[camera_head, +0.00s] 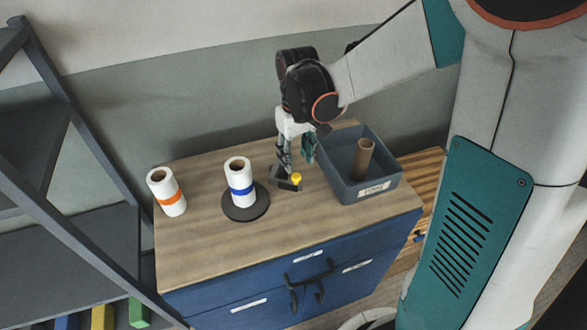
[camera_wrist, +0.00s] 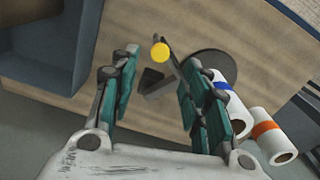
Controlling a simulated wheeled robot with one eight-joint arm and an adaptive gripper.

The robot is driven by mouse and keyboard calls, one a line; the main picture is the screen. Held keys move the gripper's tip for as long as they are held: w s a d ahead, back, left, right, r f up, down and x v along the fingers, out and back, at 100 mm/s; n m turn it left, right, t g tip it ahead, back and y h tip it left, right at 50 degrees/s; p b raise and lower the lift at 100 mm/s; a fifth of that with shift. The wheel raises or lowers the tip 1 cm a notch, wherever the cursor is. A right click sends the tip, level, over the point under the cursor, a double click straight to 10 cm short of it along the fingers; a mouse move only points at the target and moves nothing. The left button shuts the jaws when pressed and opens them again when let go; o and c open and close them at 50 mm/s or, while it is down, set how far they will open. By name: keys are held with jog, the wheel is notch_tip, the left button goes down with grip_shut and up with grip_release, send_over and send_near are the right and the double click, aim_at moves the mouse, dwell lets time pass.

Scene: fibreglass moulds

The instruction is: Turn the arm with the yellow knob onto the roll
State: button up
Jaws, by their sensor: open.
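A small yellow knob (camera_head: 296,179) sits at the end of a dark arm beside a dark block (camera_wrist: 151,80) on the wooden top. The white roll with a blue band (camera_head: 240,188) stands upright on a round dark base (camera_head: 245,212), left of the knob. The arm is apart from the roll. My gripper (camera_head: 296,163) is open and points down just above the knob. In the wrist view, the knob (camera_wrist: 160,53) shows between the fingertips (camera_wrist: 160,61). I cannot tell whether either finger touches it. My fingers partly hide the dark arm.
A second white roll with an orange band (camera_head: 168,196) stands at the left of the cabinet top (camera_head: 280,235). A grey-blue bin (camera_head: 345,181) holding a brown cardboard tube (camera_head: 362,157) stands close to the right of my gripper. A dark shelf rack (camera_head: 75,205) is at far left.

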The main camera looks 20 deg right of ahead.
aim_at(296, 175)
notch_tip(296, 175, down, 7)
jog(key=shift+r+b, duration=0.2)
jog(key=shift+b, duration=0.45)
grip_shut()
